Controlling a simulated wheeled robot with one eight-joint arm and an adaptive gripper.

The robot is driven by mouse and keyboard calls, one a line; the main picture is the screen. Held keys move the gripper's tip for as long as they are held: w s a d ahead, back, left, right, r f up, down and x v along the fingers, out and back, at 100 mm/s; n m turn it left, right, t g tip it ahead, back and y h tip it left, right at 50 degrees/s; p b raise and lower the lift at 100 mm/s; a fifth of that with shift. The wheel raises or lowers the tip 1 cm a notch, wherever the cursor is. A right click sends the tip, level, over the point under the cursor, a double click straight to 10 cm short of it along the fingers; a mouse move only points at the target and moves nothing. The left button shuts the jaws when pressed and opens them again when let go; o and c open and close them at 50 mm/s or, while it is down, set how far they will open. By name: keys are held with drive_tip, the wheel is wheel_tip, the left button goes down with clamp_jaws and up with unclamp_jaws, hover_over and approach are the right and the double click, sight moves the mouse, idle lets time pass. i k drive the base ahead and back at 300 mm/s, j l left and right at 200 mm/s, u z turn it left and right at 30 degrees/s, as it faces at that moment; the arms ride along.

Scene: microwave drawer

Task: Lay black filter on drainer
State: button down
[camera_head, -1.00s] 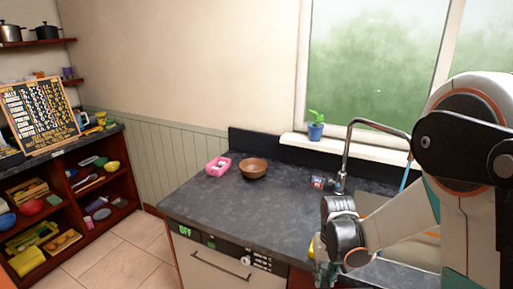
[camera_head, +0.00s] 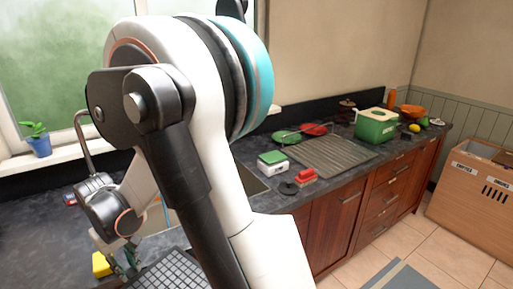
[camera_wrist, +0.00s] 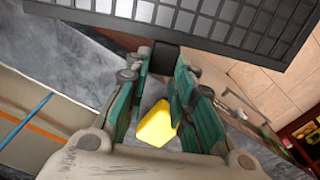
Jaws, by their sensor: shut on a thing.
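The black filter (camera_head: 168,274) is a flat dark grid at the bottom left of the head view, beside my gripper (camera_head: 128,262). In the wrist view the filter (camera_wrist: 215,22) fills the top, and the teal fingers of my gripper (camera_wrist: 165,65) are shut on its dark edge tab. The drainer (camera_head: 342,155) is a grey ribbed tray on the counter, right of my arm in the head view. The filter is well apart from it. My arm hides part of the counter and sink between them.
A yellow block (camera_wrist: 157,125) lies below my fingers in the wrist view. Near the drainer are a green-and-white box (camera_head: 272,163), a red brush-like thing (camera_head: 306,175), red and green plates and a green bin (camera_head: 376,125). A cardboard box (camera_head: 474,190) stands at right.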

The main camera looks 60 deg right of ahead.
sight(331, 152)
drive_tip(key=l+z, duration=0.1)
drive_tip(key=z, duration=0.3)
drive_tip(key=l+z, duration=0.1)
drive_tip(key=z, duration=0.3)
drive_tip(key=l+z, duration=0.1)
drive_tip(key=z, duration=0.3)
drive_tip(key=l+z, duration=0.1)
drive_tip(key=z, duration=0.3)
drive_tip(key=i+l+z, duration=0.15)
drive_tip(key=l+z, duration=0.25)
drive_tip(key=i+l+z, duration=0.15)
drive_tip(key=z, duration=0.25)
drive_tip(key=i+l+z, duration=0.25)
drive_tip(key=z, duration=0.15)
drive_tip(key=i+l+z, duration=0.15)
drive_tip(key=z, duration=0.3)
drive_tip(key=i+l, duration=0.15)
drive_tip(key=i, duration=0.75)
drive_tip(key=i+u, duration=0.15)
drive_tip(key=u, duration=0.35)
drive_tip(key=i+u, duration=0.2)
drive_tip(key=u, duration=0.3)
drive_tip(key=i+l+u, duration=0.1)
drive_tip(key=u, duration=0.4)
drive_tip(key=i, duration=0.05)
